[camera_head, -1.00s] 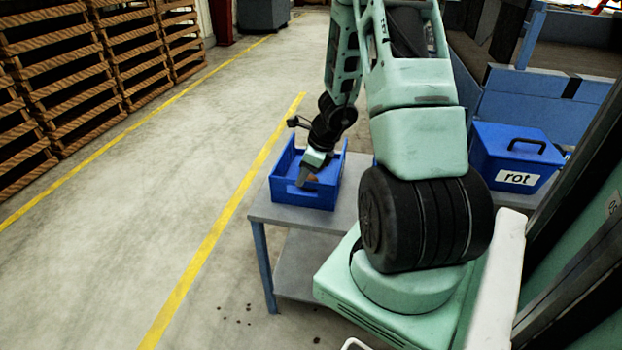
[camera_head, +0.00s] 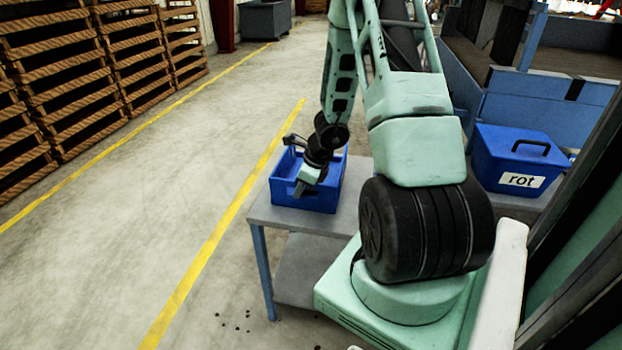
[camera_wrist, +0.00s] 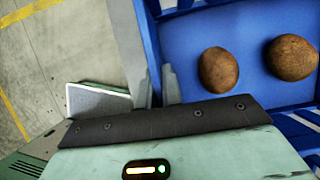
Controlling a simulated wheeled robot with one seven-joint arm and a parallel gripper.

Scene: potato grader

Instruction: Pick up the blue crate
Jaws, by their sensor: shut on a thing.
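The blue crate (camera_head: 322,198) sits on a grey table at the centre of the head view, open at the top. My gripper (camera_head: 299,188) reaches down to the crate's near side wall and is shut on that wall. In the wrist view the two grey fingertips (camera_wrist: 162,86) stand either side of the blue wall, and the crate floor (camera_wrist: 250,30) holds two brown potatoes (camera_wrist: 219,69). Whether the crate's bottom is clear of the table cannot be told.
The grey table (camera_head: 262,212) has a lower shelf. A lidded blue box marked "rot" (camera_head: 519,160) stands to the right beyond my arm. Pallet stacks (camera_head: 70,75) line the left.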

